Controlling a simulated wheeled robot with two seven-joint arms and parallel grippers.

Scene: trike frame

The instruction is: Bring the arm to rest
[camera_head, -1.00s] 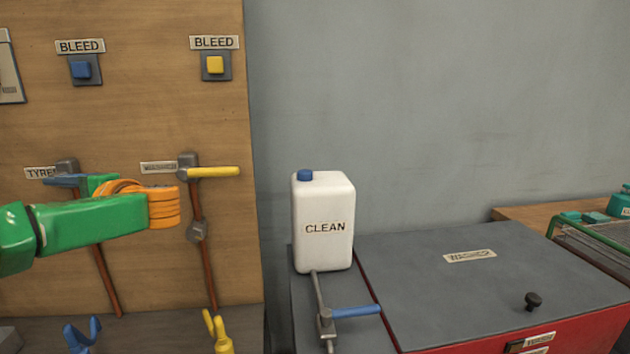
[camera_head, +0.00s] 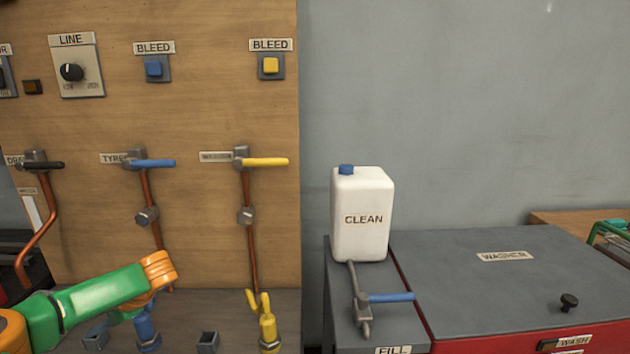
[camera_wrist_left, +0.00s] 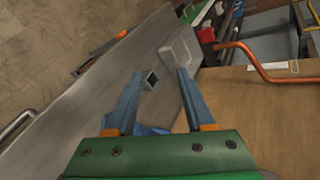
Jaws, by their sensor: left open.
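My left arm (camera_head: 95,300), green with orange joints, comes in from the lower left in the head view, in front of the lower part of the wooden panel. Its gripper is hidden in that view. In the left wrist view the left gripper (camera_wrist_left: 158,82) shows two blue-grey fingers spread apart, with nothing between them. Beyond the fingers are a small square grey socket (camera_wrist_left: 149,80) and a pale grey block (camera_wrist_left: 180,48). My right arm is not in view.
The wooden panel (camera_head: 200,110) carries valves with black (camera_head: 42,165), blue (camera_head: 152,163) and yellow (camera_head: 265,162) levers on copper pipes. To the right are a white CLEAN jug (camera_head: 361,215) and the WASHER cabinet (camera_head: 480,285).

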